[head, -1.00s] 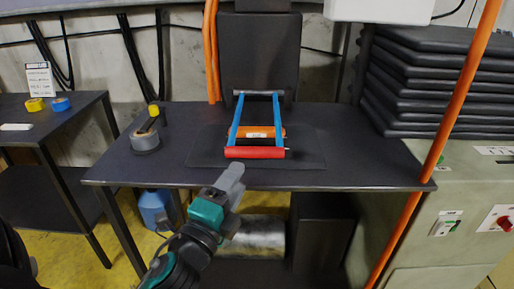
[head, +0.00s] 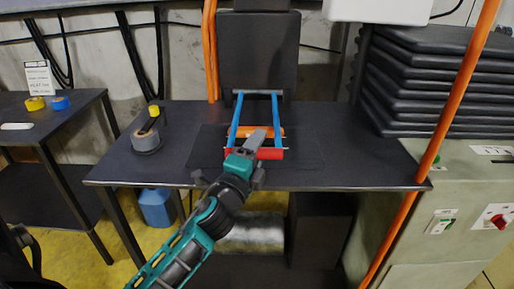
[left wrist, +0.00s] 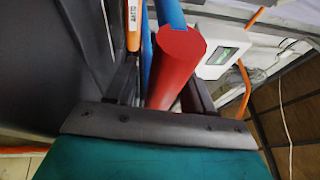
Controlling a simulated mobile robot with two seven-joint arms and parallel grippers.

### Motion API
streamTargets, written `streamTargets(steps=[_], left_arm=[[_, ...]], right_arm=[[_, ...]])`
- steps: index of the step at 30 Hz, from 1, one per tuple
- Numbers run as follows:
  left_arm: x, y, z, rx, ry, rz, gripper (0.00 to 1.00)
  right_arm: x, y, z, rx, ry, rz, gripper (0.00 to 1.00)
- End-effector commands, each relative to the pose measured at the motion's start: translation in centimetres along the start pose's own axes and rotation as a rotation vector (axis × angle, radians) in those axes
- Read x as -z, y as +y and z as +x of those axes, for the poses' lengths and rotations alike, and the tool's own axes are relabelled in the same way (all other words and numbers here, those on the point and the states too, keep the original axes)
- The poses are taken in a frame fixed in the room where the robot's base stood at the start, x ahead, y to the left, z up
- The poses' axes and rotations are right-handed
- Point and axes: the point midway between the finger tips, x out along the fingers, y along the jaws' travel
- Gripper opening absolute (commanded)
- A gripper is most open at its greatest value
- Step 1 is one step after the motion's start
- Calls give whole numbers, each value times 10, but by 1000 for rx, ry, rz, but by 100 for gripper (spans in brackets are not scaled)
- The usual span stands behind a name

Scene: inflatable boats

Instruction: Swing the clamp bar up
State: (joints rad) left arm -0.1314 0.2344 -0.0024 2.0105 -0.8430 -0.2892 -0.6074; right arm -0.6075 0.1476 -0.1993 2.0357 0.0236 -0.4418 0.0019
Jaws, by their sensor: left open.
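The clamp bar, a frame with two blue side arms (head: 277,112) and a red cross handle (head: 271,154), lies lowered over a dark mat on the workbench. An orange part with a pale label (head: 267,131) sits between the blue arms; the label also shows in the left wrist view (left wrist: 133,14). My left gripper (head: 254,143) is open at the red handle, hiding its middle in the head view. In the left wrist view the red handle (left wrist: 173,68) appears between the two dark fingers (left wrist: 163,88). I cannot tell whether they touch it. My right gripper is not in view.
A black upright panel (head: 258,60) is behind the frame. Folded black sheets (head: 430,85) are stacked at right, with an orange hose (head: 440,145) in front. The bench's right part is clear.

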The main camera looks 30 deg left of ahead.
Motion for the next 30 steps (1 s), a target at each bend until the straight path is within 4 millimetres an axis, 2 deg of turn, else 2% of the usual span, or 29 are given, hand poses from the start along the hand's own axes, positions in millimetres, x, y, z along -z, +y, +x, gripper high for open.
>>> streamTargets(steps=[3,19,30], left_arm=[[0,0,0,0,0,0,51],[0,0,0,0,0,0,0],[0,-1,1,0,0,0,0]], right_arm=[[1,-1,0,0,2,3,0],[7,-1,3,3,15,0,0],[7,0,1,3,12,-10,0]])
